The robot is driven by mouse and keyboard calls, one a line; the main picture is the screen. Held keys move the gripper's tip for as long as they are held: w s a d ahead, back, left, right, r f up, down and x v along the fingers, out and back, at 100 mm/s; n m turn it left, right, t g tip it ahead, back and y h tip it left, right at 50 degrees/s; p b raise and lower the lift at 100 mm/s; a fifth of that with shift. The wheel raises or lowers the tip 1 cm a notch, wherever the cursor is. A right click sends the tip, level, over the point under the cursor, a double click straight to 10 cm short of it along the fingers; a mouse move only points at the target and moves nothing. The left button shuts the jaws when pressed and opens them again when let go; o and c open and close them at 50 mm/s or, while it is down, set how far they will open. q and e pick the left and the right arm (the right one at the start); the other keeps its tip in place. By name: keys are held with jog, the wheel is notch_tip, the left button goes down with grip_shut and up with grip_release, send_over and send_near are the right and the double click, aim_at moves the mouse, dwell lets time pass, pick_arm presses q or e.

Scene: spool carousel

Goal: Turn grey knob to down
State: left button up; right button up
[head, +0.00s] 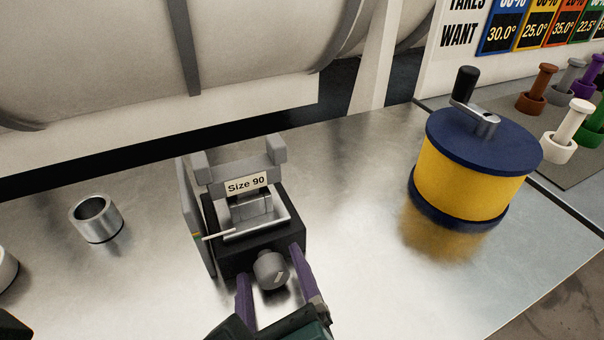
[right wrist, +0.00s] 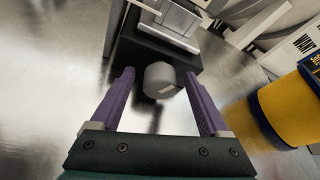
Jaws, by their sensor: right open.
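The grey knob (head: 271,270) sits on the front of a black box-like device (head: 240,257) labelled "Size 90". A light mark on the knob's face runs at a slant. My right gripper (head: 271,268) is open, with one purple finger on each side of the knob. In the right wrist view the knob (right wrist: 160,80) sits between the fingertips of the gripper (right wrist: 160,82), with a visible gap on both sides. I see no clear contact. At the lower left corner of the head view a dark piece shows, too little to identify.
A yellow drum with a blue lid and crank (head: 465,180) stands to the right. A metal ring (head: 96,218) stands to the left. Several coloured pegs, one white (head: 567,135), stand at the far right. The metal table (head: 365,200) is clear between device and drum.

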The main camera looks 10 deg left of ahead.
jog(key=shift+s+d+r, duration=0.15)
jog(key=shift+s+r, duration=0.05)
jog(key=shift+s, duration=0.05)
jog(key=p+v, duration=0.3)
jog(key=v, duration=0.6)
jog(key=shift+s+f+p, duration=0.1)
jog(key=shift+s+p, duration=0.05)
jog(key=shift+p, duration=0.2)
jog(key=shift+d, duration=0.1)
